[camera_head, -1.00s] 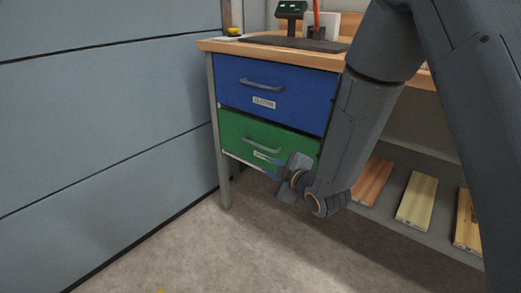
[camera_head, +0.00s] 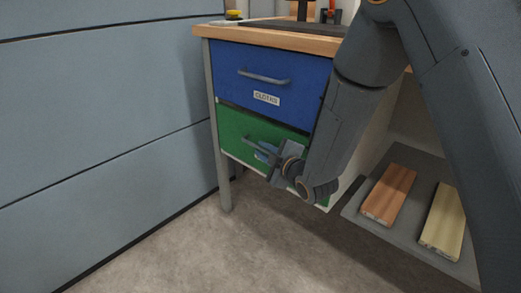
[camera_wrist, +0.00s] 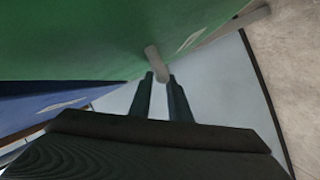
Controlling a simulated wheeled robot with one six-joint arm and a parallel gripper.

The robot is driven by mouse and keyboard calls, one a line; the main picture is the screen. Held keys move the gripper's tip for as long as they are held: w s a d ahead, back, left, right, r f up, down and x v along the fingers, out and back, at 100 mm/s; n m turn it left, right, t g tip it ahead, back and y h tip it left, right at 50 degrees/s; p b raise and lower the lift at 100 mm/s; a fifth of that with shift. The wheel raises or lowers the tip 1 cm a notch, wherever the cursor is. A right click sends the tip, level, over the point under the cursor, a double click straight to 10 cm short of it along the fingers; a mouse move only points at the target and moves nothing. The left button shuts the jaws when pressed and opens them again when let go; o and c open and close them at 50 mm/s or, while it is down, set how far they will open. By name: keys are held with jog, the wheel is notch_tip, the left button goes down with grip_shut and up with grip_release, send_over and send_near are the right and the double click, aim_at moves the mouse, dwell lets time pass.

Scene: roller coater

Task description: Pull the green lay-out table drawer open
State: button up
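The green drawer (camera_head: 234,125) is the lower drawer of the wooden-topped table, and its front looks about flush with the blue drawer above. Its grey bar handle (camera_head: 262,147) is partly hidden by my gripper (camera_head: 260,151). In the wrist view the green front (camera_wrist: 90,45) fills the upper left, and the handle (camera_wrist: 155,60) sticks out at the fingertips. My gripper (camera_wrist: 160,76) is open, with its two fingers apart and the handle's end at the gap between them. I cannot tell whether the fingers touch the handle.
The blue drawer (camera_head: 290,72) above has its own handle and a label. A grey panel wall (camera_head: 100,120) stands close on the left. Wooden boards (camera_head: 388,195) lie on a low grey shelf (camera_head: 352,208) at right. The floor (camera_head: 190,255) in front is clear.

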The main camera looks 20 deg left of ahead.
jog(key=shift+b+x, duration=0.3)
jog(key=shift+x, duration=1.15)
jog(key=shift+c, duration=0.4)
grip_shut()
jog(key=shift+s, duration=0.1)
